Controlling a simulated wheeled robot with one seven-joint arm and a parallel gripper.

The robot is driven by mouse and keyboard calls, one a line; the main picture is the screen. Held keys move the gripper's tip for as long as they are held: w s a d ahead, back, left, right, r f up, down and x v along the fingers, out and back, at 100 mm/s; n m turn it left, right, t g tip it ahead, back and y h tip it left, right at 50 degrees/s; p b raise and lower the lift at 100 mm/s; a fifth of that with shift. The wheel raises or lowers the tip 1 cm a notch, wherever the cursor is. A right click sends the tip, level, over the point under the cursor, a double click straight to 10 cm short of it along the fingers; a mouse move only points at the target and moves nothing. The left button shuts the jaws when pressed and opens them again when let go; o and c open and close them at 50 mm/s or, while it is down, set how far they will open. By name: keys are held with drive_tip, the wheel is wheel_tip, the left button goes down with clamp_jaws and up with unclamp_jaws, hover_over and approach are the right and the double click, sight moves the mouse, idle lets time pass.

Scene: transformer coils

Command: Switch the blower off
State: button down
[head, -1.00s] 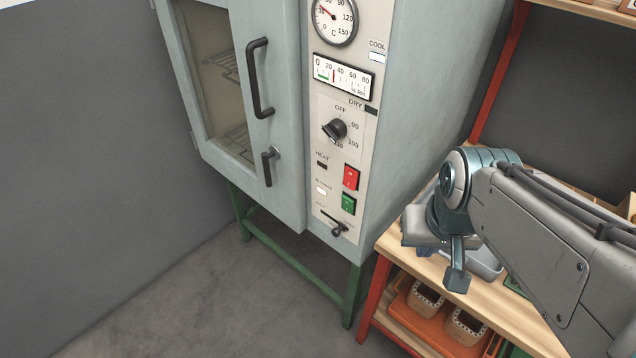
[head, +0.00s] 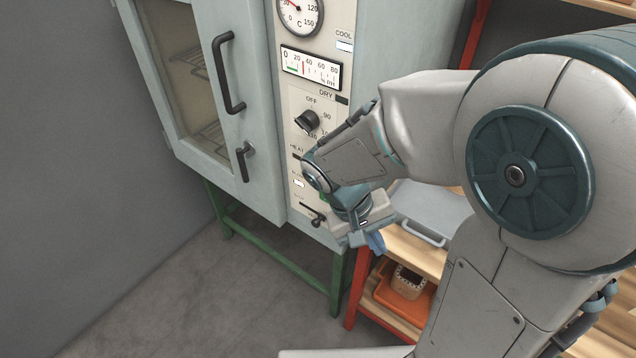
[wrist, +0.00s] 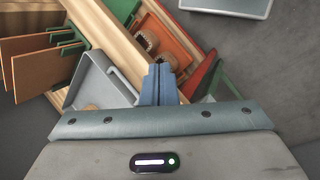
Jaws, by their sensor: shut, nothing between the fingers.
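The drying oven's control panel (head: 297,100) shows in the head view, with a dial knob (head: 307,121) pointing to the lower left, a lit lamp (head: 299,183) and a small lever (head: 314,217) at the bottom. My forearm covers the red push button; only a sliver of the green button (head: 323,197) shows. The lamp's label is too small to read. My gripper (head: 376,242) is beside the panel's lower right, pointing down, apart from the panel. In the wrist view its blue fingers (wrist: 159,84) are together and empty.
A wooden bench (head: 415,250) with a grey tray (head: 430,210) stands right of the oven; an orange bin (head: 405,303) with coils is beneath. The oven door (head: 222,120) is shut. Free floor lies in front of the green stand (head: 270,257).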

drive_tip(key=w+a+f+n+t+h, duration=0.2)
drive_tip(key=a+f+n+t+h, duration=0.1)
drive_tip(key=a+t, duration=0.5)
drive_tip(key=w+a+f+n+t+h, duration=0.2)
drive_tip(key=a+f+n+t, duration=0.3)
drive_tip(key=a+t, duration=0.3)
drive_tip(key=a+h, duration=0.1)
drive_tip(key=a, duration=0.2)
drive_tip(key=shift+w+f+n+t+h+p, duration=0.3)
drive_tip(key=shift+w+f+n, duration=0.05)
drive_tip(key=shift+w+n, duration=0.05)
drive_tip(key=p+x, duration=0.3)
drive_tip(key=x, duration=1.1)
drive_tip(key=shift+a, duration=0.15)
